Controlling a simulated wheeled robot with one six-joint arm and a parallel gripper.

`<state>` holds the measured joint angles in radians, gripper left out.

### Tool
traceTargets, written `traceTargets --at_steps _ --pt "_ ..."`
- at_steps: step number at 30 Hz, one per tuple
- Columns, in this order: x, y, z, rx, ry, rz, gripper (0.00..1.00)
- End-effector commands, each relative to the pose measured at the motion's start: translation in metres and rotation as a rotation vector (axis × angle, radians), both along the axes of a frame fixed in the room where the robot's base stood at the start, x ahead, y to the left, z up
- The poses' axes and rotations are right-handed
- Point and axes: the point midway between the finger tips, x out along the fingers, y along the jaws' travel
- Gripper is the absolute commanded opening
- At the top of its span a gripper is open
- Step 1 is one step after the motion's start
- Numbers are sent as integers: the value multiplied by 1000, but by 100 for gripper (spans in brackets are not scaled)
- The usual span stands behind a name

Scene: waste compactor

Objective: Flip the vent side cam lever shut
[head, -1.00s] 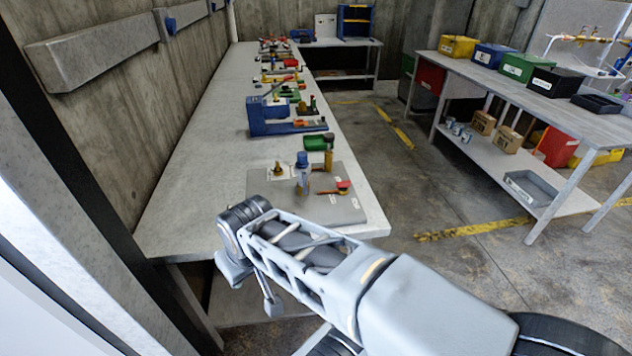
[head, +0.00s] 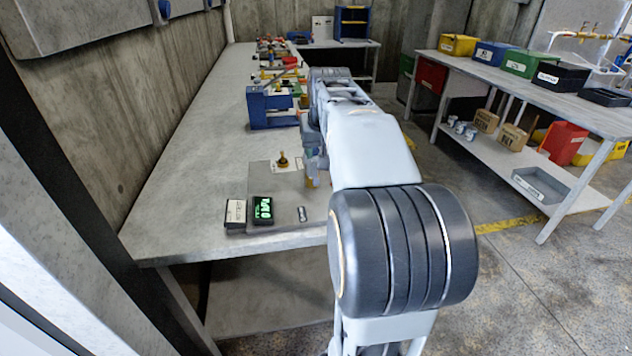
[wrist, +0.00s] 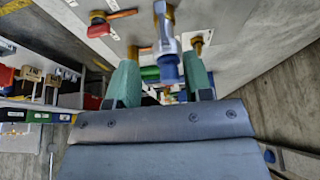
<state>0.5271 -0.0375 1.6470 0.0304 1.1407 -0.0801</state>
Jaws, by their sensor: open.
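In the wrist view, a grey upright lever-like piece with a blue end (wrist: 166,45) stands between the fingers of my gripper (wrist: 160,78). My gripper is open, with one green fingertip on each side of that piece; I cannot tell whether either touches it. A brass fitting (wrist: 197,45) is by the right finger. A red-handled valve (wrist: 100,28) lies up and left. I cannot tell for certain which part is the vent side cam lever. In the head view, the grey plate (head: 262,178) bears a brass fitting (head: 283,161); my arm hides much of the rest.
A display with green digits (head: 263,209) and a pale box (head: 236,213) sit at the plate's near left. A blue fixture (head: 268,108) stands farther along the bench (head: 190,180). The bench's left part is clear.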

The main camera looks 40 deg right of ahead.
Motion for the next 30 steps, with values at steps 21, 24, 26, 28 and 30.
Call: traceTargets --at_steps 21,24,26,28,30 --pt "40 -17 -107 1 2 4 47" --pt "42 -18 -112 1 1 4 47" --pt "43 -18 -113 0 0 4 47" --pt "43 -18 -114 0 0 4 47" --pt "43 -18 -114 0 0 4 47"
